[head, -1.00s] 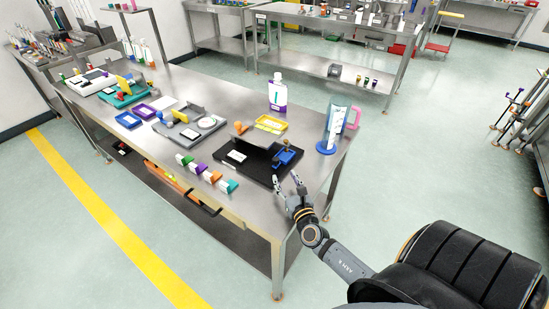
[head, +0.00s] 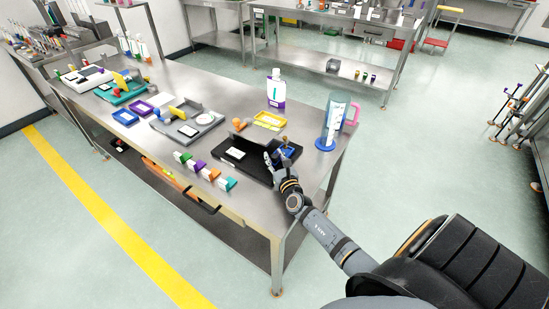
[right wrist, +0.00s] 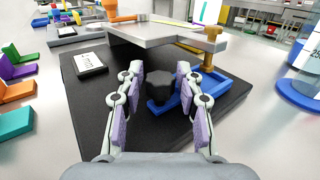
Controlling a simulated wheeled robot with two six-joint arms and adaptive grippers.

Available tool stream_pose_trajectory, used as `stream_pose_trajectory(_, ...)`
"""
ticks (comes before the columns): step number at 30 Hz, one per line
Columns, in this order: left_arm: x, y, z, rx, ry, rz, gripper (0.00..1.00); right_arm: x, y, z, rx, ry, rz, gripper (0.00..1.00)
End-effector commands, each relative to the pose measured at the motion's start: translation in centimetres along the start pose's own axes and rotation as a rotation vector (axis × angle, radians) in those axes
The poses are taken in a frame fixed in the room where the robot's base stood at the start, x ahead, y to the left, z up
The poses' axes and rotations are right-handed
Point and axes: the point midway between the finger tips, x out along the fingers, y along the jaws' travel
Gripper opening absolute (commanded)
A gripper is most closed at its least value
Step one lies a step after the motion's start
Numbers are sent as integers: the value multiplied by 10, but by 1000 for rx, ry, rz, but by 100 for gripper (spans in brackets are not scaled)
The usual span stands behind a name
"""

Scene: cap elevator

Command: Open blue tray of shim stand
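The shim stand has a black base (head: 233,166) near the table's right end. In the right wrist view its black base (right wrist: 85,105) carries a grey raised plate (right wrist: 165,33), a brass post (right wrist: 210,50) and a white label card (right wrist: 90,65). The blue tray (right wrist: 155,110) lies low on the base under the plate, partly hidden by a black knob (right wrist: 164,92). My right gripper (right wrist: 162,80) is open, its purple-padded fingers either side of the knob with gaps visible. In the head view my right gripper (head: 271,157) reaches over the base's right front. My left gripper is not in view.
A jug (head: 333,120) on a blue base stands right of the stand. A white and purple bottle (head: 276,88) and a yellow tray (head: 268,120) are behind. Several coloured blocks (head: 222,182) line the front edge. A grey stand (head: 190,130) is to the left.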

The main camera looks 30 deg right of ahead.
Motion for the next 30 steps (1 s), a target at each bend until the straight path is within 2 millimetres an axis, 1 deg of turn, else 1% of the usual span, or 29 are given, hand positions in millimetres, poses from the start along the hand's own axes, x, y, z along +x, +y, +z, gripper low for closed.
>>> stream_pose_trajectory(1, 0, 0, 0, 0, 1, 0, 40, 0, 0, 0, 0, 0, 0, 25)
stream_pose_trajectory(6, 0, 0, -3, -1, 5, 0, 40, 0, 0, 0, 0, 0, 0, 2)
stream_pose_trajectory(7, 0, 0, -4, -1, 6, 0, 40, 0, 0, 0, 0, 0, 0, 0)
stream_pose_trajectory(14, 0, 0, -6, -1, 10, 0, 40, 0, 0, 0, 0, 0, 0, 0)
stream_pose_trajectory(17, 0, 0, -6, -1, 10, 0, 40, -3, 4, -1, 2, 1, 1, 0)
stream_pose_trajectory(20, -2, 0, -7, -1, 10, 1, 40, -14, 19, -1, 6, 3, 2, 0)
stream_pose_trajectory(24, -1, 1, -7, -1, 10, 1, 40, -33, 45, -2, 7, 3, 1, 0)
stream_pose_trajectory(27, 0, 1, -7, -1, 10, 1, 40, -43, 59, -3, 5, 3, 1, 0)
stream_pose_trajectory(30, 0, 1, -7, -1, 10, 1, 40, -47, 64, -1, 0, 1, 1, 0)
